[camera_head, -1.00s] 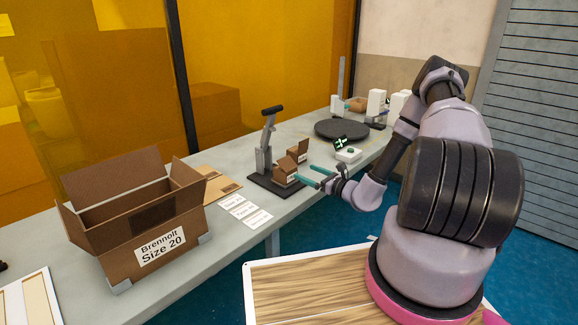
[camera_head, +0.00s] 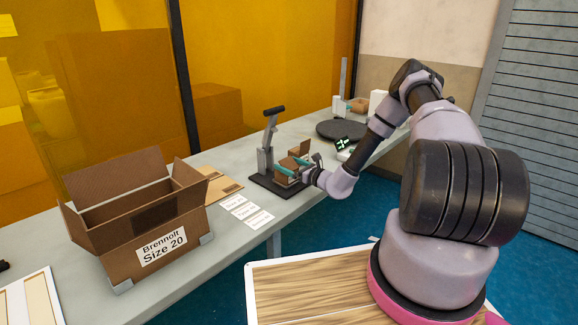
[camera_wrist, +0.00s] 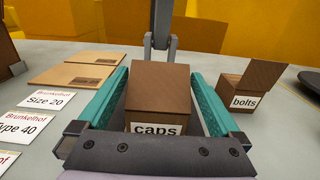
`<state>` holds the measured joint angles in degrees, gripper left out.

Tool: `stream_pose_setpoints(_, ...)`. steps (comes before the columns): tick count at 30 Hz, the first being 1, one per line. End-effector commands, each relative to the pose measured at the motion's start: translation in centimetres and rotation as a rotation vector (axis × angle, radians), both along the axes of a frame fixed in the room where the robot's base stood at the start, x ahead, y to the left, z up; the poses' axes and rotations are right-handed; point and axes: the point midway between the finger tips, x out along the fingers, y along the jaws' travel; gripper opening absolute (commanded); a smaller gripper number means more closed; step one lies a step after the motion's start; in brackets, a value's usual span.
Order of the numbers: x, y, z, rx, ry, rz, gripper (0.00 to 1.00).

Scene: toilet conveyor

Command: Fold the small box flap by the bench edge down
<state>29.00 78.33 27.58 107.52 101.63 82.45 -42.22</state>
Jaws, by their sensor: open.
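The small brown box labelled "caps" (camera_wrist: 160,85) sits near the bench edge, on the dark base of a grey press stand. In the wrist view its top looks covered by a brown panel; I cannot tell whether this flap lies fully flat. My gripper (camera_head: 285,165) is open, its two teal fingers on either side of this box. In the head view the fingers and hand partly hide the box (camera_head: 285,181). Any contact between fingers and box is unclear.
A small box labelled "bolts" (camera_wrist: 240,98), its flap raised, stands right of the caps box. The grey press stand (camera_head: 265,158) rises behind. Flat cardboard (camera_head: 218,186) and label cards (camera_head: 248,212) lie left. A large open box (camera_head: 142,225) stands further left.

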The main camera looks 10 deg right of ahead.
Motion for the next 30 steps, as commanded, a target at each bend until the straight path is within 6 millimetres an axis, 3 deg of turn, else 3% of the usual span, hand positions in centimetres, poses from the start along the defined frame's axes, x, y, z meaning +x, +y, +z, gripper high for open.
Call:
stream_pose_setpoints(2,-0.01,0.00,0.00,0.000,0.000,0.000,0.96)
stream_pose_setpoints(7,-0.02,0.00,0.00,0.000,0.000,0.000,0.31)
stream_pose_setpoints(15,0.08,0.33,-0.14,-0.054,0.068,0.007,0.31)
stream_pose_setpoints(27,0.13,0.11,-0.37,-0.074,0.103,0.000,0.31)
stream_pose_setpoints(28,0.12,0.10,-0.37,-0.074,0.103,0.000,0.98)
stream_pose_setpoints(30,0.13,0.11,-0.37,-0.074,0.103,0.000,1.00)
